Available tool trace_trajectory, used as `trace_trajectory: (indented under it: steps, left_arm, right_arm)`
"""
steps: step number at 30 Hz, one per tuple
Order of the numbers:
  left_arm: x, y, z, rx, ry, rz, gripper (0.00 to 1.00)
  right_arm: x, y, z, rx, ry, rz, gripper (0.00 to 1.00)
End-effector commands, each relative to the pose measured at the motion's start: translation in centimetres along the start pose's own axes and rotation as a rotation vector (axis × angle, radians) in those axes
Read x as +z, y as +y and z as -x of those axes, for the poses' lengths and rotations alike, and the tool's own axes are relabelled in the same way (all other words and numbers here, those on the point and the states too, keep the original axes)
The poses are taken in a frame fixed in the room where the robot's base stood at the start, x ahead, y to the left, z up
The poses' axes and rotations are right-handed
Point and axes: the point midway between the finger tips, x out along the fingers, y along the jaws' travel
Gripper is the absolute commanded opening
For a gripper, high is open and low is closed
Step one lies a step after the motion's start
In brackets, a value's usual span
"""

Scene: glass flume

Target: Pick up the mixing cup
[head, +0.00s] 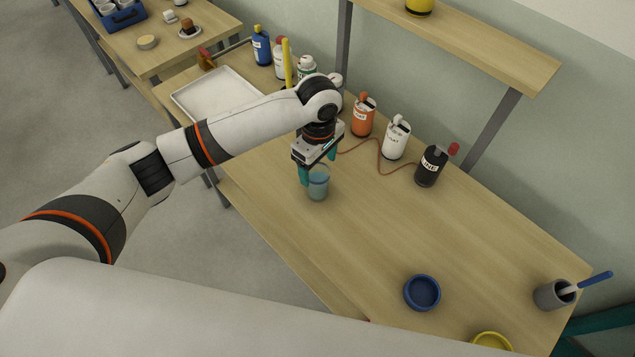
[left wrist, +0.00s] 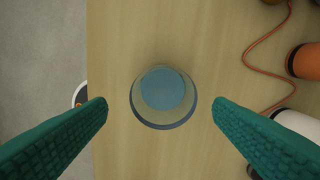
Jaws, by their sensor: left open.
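The mixing cup (head: 318,183) is a clear cup with bluish contents, standing upright on the wooden table. My left gripper (head: 319,172) is right above and around the cup's upper part in the head view, with its green fingers pointing down. In the left wrist view the cup (left wrist: 164,97) is seen from above, between the two open fingers of the left gripper (left wrist: 159,108), with a gap on each side. I cannot tell how far the fingertips reach down beside it. My right gripper does not show.
Orange (head: 363,116), white (head: 396,139) and black (head: 431,166) bottles stand behind the cup, with a thin red cord nearby. A white tray (head: 190,100) lies at the table's far left. A blue bowl (head: 422,292) and grey pot (head: 553,294) stand at right. The table's middle is clear.

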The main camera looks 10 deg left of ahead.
Motion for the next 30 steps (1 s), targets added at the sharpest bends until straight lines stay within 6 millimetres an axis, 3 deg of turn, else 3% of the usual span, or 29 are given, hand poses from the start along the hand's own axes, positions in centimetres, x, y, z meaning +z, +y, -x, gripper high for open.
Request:
trace_trajectory:
  steps: [5, 15, 23, 30]
  left_arm:
    - [0.1, 0.0, -1.1, 0.001, -0.002, 0.000, 0.76]
    - [0.4, -0.2, -5.6, -0.001, -0.001, -0.002, 0.76]
    - [0.4, -0.3, -5.9, -0.002, 0.000, -0.002, 0.76]
    - [0.4, -0.3, -5.8, -0.002, -0.001, -0.002, 0.36]
  right_arm:
    - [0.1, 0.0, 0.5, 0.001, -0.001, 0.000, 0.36]
    - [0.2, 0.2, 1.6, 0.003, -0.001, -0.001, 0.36]
    - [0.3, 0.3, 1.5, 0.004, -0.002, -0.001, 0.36]
    - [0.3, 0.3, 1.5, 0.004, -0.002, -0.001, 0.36]
